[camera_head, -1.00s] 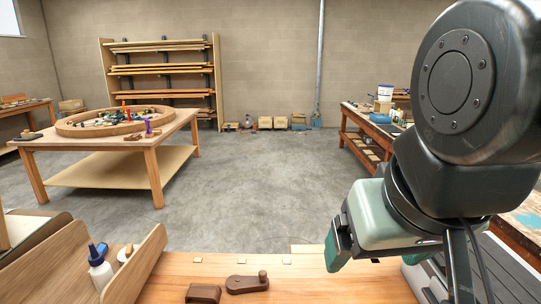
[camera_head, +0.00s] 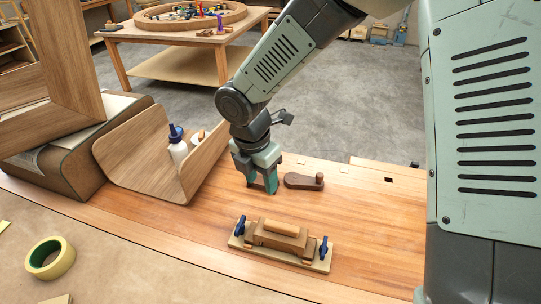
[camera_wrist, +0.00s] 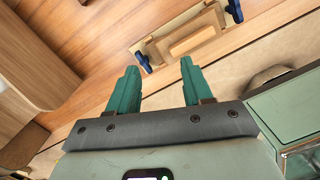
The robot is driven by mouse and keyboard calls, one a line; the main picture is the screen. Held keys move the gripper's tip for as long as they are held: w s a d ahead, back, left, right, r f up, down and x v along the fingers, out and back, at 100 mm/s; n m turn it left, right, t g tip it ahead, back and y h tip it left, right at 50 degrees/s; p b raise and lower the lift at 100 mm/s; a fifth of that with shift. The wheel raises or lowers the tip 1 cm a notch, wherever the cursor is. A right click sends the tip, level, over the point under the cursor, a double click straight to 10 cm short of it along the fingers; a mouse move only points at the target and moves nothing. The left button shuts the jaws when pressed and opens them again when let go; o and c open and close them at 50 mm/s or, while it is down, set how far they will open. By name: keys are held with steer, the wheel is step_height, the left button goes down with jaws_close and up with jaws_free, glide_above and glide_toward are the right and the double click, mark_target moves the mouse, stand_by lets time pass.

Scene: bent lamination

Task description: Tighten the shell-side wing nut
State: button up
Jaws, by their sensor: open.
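A small wooden clamping form (camera_head: 280,240) lies on a pale base board on the bench, with a light wood block on top. It has a blue wing nut at each end: the left one (camera_head: 240,225) is nearer the bent wooden shell (camera_head: 140,155), the right one (camera_head: 323,247) farther from it. My gripper (camera_head: 262,188) is open and empty, pointing down behind and above the form, apart from it. In the wrist view the two teal fingers (camera_wrist: 158,72) are spread, and the left wing nut (camera_wrist: 143,61) appears near the left fingertip. The other nut (camera_wrist: 234,10) is at the top.
The bent shell holds a white glue bottle (camera_head: 178,150) with a blue cap. A dark wooden piece with a peg (camera_head: 304,181) lies right of my gripper. A roll of yellow tape (camera_head: 50,258) lies front left. The bench right of the form is clear.

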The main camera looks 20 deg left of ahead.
mark_target(240, 224)
steer(key=a+f+n, duration=0.1)
steer(key=f, duration=0.4)
steer(key=s+a+f+n, duration=0.1)
steer(key=a+f, duration=0.1)
steer(key=f, duration=0.3)
steer(key=s+a+f+n+g+y, duration=0.1)
steer(key=a+f+n, duration=0.1)
steer(key=f, duration=0.3)
steer(key=shift+s+a+f, duration=0.2)
steer(key=shift+f, duration=0.15)
jaws_close()
